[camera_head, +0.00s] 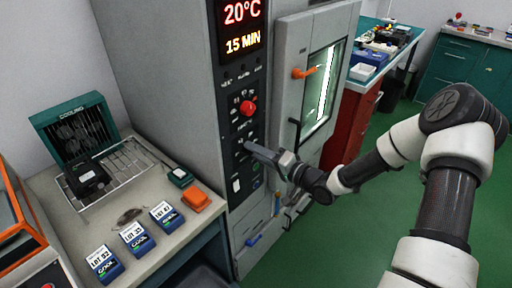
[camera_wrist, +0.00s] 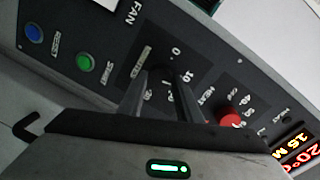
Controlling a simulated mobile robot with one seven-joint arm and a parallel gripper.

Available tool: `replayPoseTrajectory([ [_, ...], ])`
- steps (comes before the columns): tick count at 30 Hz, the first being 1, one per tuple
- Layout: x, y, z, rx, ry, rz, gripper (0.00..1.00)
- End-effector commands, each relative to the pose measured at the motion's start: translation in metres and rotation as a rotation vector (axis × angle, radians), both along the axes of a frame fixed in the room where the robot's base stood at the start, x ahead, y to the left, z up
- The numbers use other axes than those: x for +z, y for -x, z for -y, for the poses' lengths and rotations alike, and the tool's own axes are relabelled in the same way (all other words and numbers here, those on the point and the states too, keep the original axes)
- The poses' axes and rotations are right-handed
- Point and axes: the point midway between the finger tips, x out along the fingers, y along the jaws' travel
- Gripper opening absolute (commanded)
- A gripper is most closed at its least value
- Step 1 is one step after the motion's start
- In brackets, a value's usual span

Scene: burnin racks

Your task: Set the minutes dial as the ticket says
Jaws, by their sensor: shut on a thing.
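The oven's control panel (camera_head: 238,125) stands on the chamber front under a lit display (camera_head: 242,27) reading 20°C and 15 MIN. My gripper (camera_head: 248,146) reaches the panel below the red knob (camera_head: 248,107). In the wrist view, my gripper (camera_wrist: 163,78) is shut on the dark minutes dial (camera_wrist: 163,74), whose scale shows 0 and 10 beside it. The fingers hide most of the dial and its pointer. The red heat knob (camera_wrist: 230,117) is to the right of the fingers there. I cannot make out a ticket with a readable minutes setting.
Start (camera_wrist: 84,62) and reset (camera_wrist: 35,33) buttons lie left of the fingers. The left bench (camera_head: 150,268) holds a wire rack (camera_head: 118,172), several labelled lot boxes and an orange block (camera_head: 196,200).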

Motion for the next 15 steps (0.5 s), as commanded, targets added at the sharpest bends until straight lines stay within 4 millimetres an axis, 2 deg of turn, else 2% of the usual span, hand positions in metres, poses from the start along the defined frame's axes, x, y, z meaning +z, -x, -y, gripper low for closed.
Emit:
replayPoseTrajectory([
  [15, -0.0002, -0.0006, 0.0009, 0.000, -0.300, -0.386, 0.09],
])
